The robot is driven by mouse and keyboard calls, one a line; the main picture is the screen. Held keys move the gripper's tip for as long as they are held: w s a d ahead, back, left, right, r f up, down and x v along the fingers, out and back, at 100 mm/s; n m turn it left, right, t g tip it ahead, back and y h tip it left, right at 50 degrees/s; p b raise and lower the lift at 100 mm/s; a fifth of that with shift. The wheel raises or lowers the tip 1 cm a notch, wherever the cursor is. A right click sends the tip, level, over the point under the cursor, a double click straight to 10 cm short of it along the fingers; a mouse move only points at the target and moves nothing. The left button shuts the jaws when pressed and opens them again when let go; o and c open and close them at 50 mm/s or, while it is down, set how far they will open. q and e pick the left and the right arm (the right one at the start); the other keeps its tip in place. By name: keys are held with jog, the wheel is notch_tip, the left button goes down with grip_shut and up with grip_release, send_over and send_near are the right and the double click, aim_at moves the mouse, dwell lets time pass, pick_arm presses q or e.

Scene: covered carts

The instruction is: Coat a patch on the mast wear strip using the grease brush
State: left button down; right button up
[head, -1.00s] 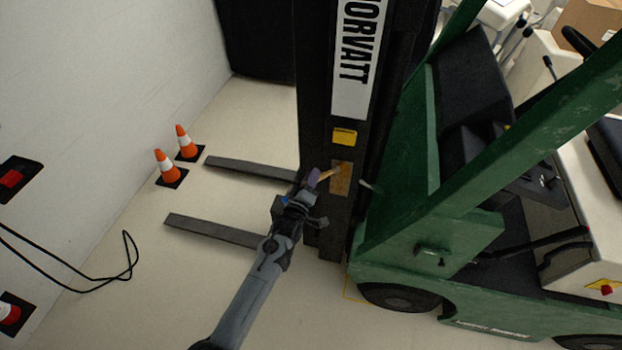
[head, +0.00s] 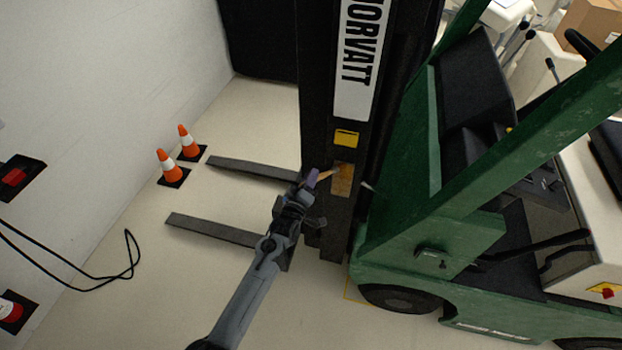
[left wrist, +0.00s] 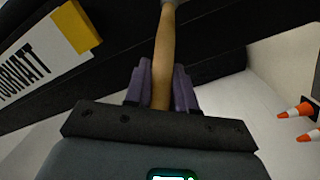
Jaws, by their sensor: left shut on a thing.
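The mast wear strip (head: 342,182) is a brownish patch on the dark forklift mast (head: 314,120), below a yellow label. My left gripper (head: 311,178) is at the mast, just left of the strip in the head view. It is shut on the grease brush (head: 326,174), whose tan wooden handle points toward the strip. In the left wrist view the brush handle (left wrist: 163,60) runs up between the purple fingers (left wrist: 160,88). The brush tip is at the top edge there, so I cannot tell whether it touches the strip. My right gripper is not in view.
The green forklift body (head: 440,215) stands right of the mast. Two forks (head: 215,230) reach left, low over the floor. Orange cones (head: 168,165) stand by the left wall.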

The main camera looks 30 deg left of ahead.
pick_arm(q)
jog(key=shift+a+f, duration=0.1)
jog(key=shift+f+b, duration=1.25)
jog(key=shift+f, duration=0.3)
jog(key=shift+f+b, duration=1.25)
jog(key=shift+f, duration=0.35)
jog(key=shift+f, duration=0.1)
